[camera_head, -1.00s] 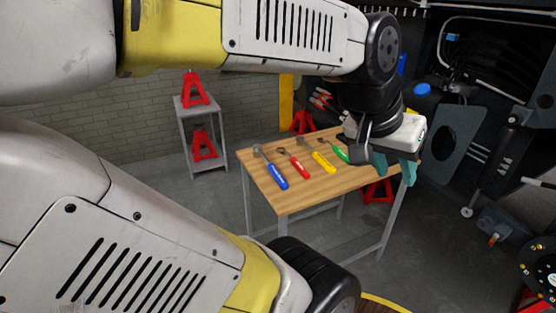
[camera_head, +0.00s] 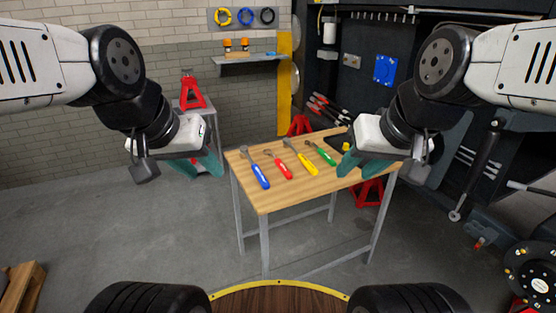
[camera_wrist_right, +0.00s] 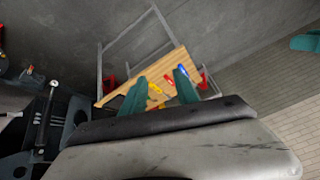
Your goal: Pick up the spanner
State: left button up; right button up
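Several hand tools with grey metal heads lie in a row on the wooden table: a blue-handled tool (camera_head: 260,175), a red-handled one (camera_head: 282,168), a yellow-handled one (camera_head: 307,165) and a green-handled one (camera_head: 326,156). They are too small for me to tell for sure which is the spanner. My left gripper (camera_head: 198,166) is in the air left of the table, its teal fingers apart and empty. My right gripper (camera_head: 382,166) is over the table's right side, open and empty. In the right wrist view, its fingers (camera_wrist_right: 160,91) are apart, with the tabletop beyond.
The table (camera_head: 275,200) stands ahead on grey legs. A black tray (camera_head: 337,141) lies at its back right, partly hidden by my right gripper. Red jack stands (camera_head: 367,192) are under and behind it.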

aim_at(288, 175)
jog(key=i+l, duration=0.15)
jog(key=i, duration=1)
